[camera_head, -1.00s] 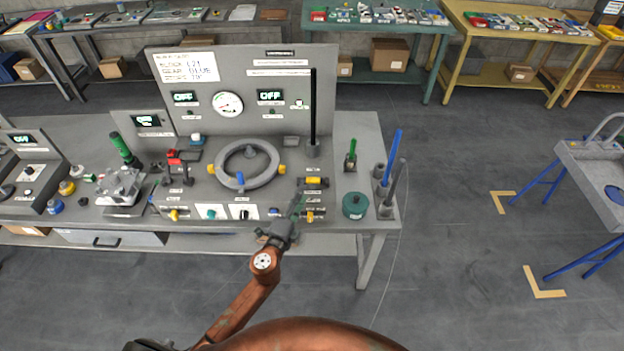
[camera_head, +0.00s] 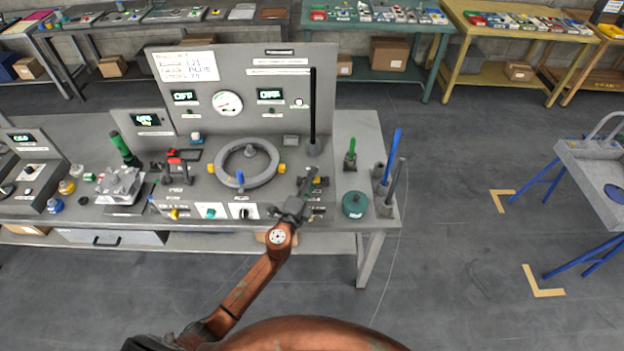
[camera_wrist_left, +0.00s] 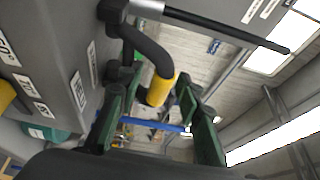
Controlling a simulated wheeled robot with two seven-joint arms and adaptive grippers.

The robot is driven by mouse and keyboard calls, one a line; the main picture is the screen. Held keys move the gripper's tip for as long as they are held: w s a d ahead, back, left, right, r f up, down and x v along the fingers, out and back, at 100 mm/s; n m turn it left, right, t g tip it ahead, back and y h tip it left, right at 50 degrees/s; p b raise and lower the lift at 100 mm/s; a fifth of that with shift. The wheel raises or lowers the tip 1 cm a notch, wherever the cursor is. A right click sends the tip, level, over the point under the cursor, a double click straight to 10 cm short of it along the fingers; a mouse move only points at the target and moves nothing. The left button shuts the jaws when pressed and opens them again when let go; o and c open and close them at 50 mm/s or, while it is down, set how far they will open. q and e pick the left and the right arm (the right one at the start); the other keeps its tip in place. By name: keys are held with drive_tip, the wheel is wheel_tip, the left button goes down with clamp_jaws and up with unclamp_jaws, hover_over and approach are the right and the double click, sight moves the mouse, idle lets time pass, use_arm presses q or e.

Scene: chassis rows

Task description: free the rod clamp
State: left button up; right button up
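A black rod (camera_head: 313,105) stands upright at the right of the bench panel, its lower end in a grey base (camera_head: 313,148). It also shows in the left wrist view (camera_wrist_left: 225,27). A curved dark lever with a yellow grip (camera_wrist_left: 161,89), seemingly the rod clamp's handle, sits near the rod's foot. My left gripper (camera_head: 313,178) is at the lever and hides most of it in the head view. In the left wrist view, the left gripper's green fingers (camera_wrist_left: 157,100) are apart on either side of the yellow grip, with a gap visible. My right gripper is not in view.
A green canister (camera_head: 354,205), a green-handled tool (camera_head: 351,156) and a blue rod (camera_head: 392,155) stand to the right.

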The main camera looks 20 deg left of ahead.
use_arm(q)
clamp_jaws()
idle(0.4)
